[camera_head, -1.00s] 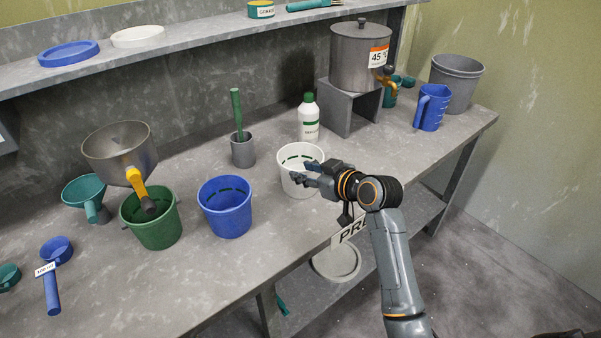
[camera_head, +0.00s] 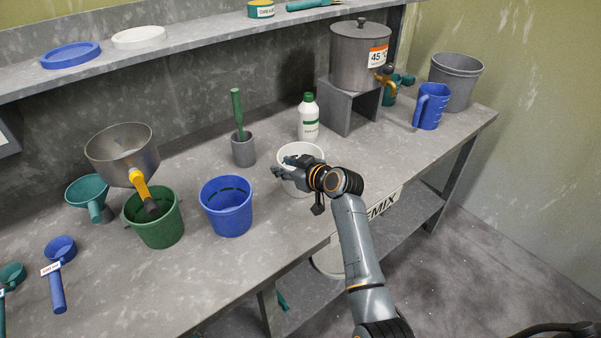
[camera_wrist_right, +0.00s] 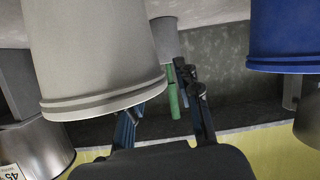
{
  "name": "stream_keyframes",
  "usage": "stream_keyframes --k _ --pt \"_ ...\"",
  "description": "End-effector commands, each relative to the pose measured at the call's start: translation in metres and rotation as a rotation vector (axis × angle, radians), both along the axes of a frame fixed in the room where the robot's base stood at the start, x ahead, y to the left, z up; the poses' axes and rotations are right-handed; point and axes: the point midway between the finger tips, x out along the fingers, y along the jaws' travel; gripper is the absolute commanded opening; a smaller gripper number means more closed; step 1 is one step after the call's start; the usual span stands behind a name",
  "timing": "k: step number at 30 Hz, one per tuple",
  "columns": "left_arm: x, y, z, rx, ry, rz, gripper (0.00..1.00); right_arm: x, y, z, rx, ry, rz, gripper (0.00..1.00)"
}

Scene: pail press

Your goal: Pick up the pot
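A lidded grey metal pot (camera_head: 350,62) with a "45 °C" label and a brass tap stands on a grey stand at the back right. A small grey pot (camera_head: 243,152) holds an upright green handle. A white pail (camera_head: 289,152) stands at the bench's front, partly hidden by my right gripper (camera_head: 284,172). The right gripper is open, its fingers apart at the pail's near side. In the right wrist view, the pail (camera_wrist_right: 90,50) looms upside down and hides part of one finger; contact is unclear. The gripper (camera_wrist_right: 163,110) holds nothing visible. My left gripper is not in view.
A blue pail (camera_head: 226,208) and a green pail (camera_head: 154,222) under a metal funnel (camera_head: 122,150) stand left of the white pail. A white bottle (camera_head: 308,120) stands behind it. A blue jug (camera_head: 431,107) and grey bin (camera_head: 457,82) stand at the right. The front right bench is clear.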

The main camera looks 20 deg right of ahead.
Motion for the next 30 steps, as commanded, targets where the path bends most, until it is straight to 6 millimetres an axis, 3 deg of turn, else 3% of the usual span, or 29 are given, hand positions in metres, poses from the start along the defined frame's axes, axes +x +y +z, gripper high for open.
stream_keyframes --k 1,6,23,30 --pt "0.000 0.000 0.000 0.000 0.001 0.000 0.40 0.000 0.000 0.000 0.000 0.000 0.000 0.31" --pt "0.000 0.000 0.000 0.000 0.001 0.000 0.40 0.000 0.000 0.000 0.000 0.001 0.001 0.00" --pt "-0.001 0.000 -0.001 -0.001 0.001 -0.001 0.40 0.000 0.000 0.004 -0.001 -0.005 0.001 0.00" --pt "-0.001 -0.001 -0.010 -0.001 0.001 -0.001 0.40 0.001 -0.001 0.027 -0.004 -0.012 0.001 0.00"
